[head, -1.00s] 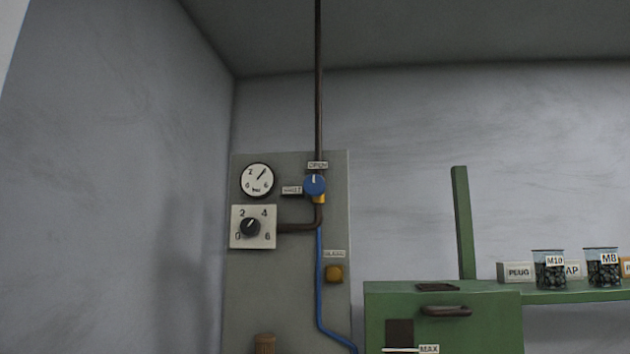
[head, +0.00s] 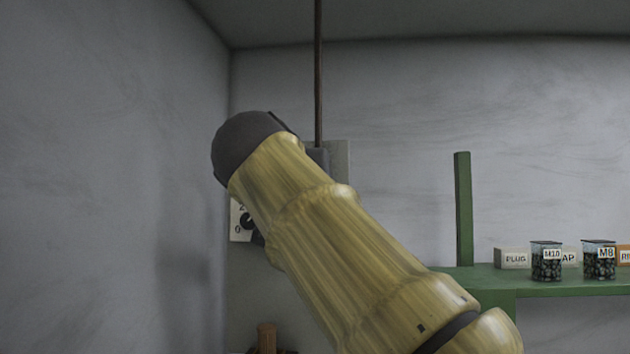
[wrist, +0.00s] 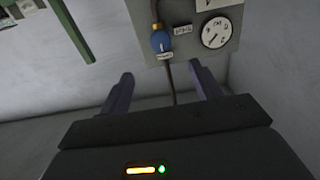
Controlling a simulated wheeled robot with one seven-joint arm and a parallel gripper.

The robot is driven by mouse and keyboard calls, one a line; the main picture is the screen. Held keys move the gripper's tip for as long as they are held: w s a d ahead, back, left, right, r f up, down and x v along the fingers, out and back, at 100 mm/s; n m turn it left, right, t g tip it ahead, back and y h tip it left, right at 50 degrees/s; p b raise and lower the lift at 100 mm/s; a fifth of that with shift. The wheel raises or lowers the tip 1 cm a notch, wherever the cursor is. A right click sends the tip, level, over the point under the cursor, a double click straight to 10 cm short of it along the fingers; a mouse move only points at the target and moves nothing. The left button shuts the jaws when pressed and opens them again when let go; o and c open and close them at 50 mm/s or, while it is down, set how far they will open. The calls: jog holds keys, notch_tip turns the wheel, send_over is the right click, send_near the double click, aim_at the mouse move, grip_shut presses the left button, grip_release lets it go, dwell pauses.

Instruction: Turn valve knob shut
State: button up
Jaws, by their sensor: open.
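The blue valve knob (wrist: 161,42) shows in the wrist view on a brass fitting (wrist: 158,26) of the brown pipe, with a small label just below it in the picture. My gripper (wrist: 161,69) is open and empty, its two dark fingers spread wide. In the picture the knob lies between and beyond the fingertips, apart from them. In the head view my arm covers the knob. The knob's pointer is too small to read in the wrist view.
A round gauge (wrist: 217,32) sits beside the knob on the grey panel. Part of the white dial plate (head: 237,230) shows beside my arm. A green shelf (head: 560,288) with jars and boxes stands at the right, with a green post (head: 463,210).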

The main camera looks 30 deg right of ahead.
jog(key=shift+r, duration=0.1)
jog(key=p+x, duration=1)
jog(key=x, duration=0.6)
jog(key=shift+w+d+r, duration=0.1)
jog(key=shift+r, duration=0.05)
jog(key=shift+w+d+f+p, duration=0.2)
jog(key=shift+w+d+p, duration=0.15)
jog(key=shift+w+p, duration=0.15)
jog(key=c, duration=0.9)
jog(key=shift+c, duration=0.2)
